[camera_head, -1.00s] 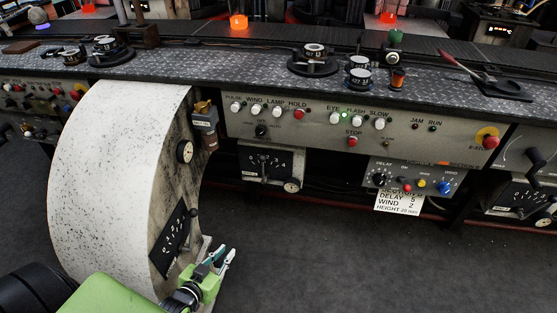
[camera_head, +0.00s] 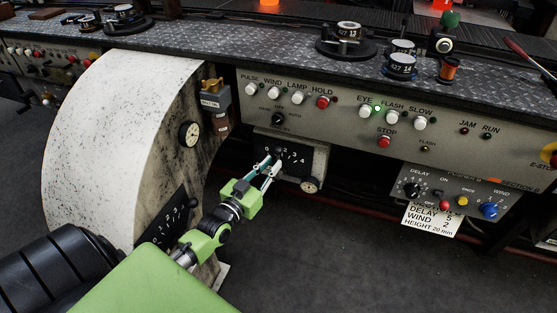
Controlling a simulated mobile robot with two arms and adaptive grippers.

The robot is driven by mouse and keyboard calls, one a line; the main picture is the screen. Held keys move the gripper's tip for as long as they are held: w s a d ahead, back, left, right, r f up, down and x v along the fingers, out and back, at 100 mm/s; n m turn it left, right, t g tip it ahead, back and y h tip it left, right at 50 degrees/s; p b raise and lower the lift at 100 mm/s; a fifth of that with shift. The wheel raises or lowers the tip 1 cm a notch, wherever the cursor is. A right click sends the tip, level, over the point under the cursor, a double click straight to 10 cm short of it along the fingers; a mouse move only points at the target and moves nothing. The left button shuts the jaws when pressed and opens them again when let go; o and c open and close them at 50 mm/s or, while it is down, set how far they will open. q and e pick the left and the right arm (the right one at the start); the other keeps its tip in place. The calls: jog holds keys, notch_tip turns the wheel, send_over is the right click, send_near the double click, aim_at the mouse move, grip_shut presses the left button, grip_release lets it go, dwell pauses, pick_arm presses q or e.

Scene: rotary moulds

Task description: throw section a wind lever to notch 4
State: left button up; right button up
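A black notch plate (camera_head: 292,157) with white numbers, 4 at its right end, sits below the white control panel. Its lever is mostly hidden behind my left gripper (camera_head: 267,168). The gripper's two fingers are apart, with a gap between them, at the plate's lower left; I cannot tell whether they touch the lever. A second numbered black plate (camera_head: 160,222) with a dark lever is on the side of the speckled drum, partly behind my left arm. I cannot read a section letter on either plate. My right gripper is not in view.
The white control panel (camera_head: 330,108) has buttons and a lit green lamp. A blue-grey box (camera_head: 455,192) and a white card (camera_head: 430,219) hang to the right. The speckled drum (camera_head: 100,140) stands left. Dark floor lies clear below.

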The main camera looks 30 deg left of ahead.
aim_at(277, 159)
pick_arm(q)
jog(key=shift+w+b, duration=0.4)
jog(key=shift+w, duration=1.95)
grip_shut()
